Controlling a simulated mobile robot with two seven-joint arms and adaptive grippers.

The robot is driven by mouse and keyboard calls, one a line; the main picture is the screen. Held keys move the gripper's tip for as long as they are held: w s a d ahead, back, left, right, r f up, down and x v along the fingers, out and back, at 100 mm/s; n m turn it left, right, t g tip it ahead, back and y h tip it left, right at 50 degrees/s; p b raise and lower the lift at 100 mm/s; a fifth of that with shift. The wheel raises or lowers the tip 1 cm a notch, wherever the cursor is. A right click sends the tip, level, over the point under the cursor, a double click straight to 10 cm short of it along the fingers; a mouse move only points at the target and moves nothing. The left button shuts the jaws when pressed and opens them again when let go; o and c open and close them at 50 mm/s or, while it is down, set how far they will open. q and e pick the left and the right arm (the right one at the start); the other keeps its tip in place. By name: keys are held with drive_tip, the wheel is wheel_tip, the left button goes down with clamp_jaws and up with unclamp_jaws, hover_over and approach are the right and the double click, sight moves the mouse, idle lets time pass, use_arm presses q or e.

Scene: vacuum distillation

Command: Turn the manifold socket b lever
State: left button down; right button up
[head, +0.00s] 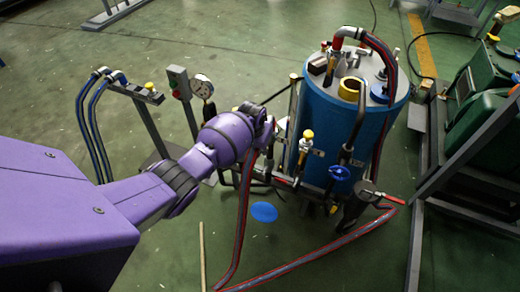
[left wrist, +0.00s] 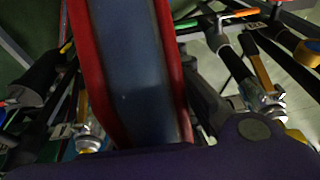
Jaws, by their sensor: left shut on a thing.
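My left gripper (head: 262,122), on the purple arm, is at the left side of the blue vessel (head: 336,118). It is shut on a red-edged hose (head: 243,205), which hangs from it to the floor. In the left wrist view the hose (left wrist: 130,65) fills the middle, close to the camera; the fingertips are hidden. An orange lever (left wrist: 262,72) on a metal valve (left wrist: 262,100) shows right of the hose. A green-tipped lever (left wrist: 188,23) and an orange-tipped one (left wrist: 238,14) are farther back. I cannot tell which lever is socket b. My right gripper is not in view.
A pressure gauge (head: 202,87) and a control box (head: 178,82) stand left of the vessel, beside a stand with blue hoses (head: 92,125). A dark frame with green machines (head: 485,125) is at the right. The hose crosses the front floor.

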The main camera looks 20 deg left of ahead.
use_arm(q)
drive_tip(key=c, duration=1.6)
unclamp_jaws()
drive_tip(key=shift+c, duration=0.2)
drive_tip(key=v, duration=1.2)
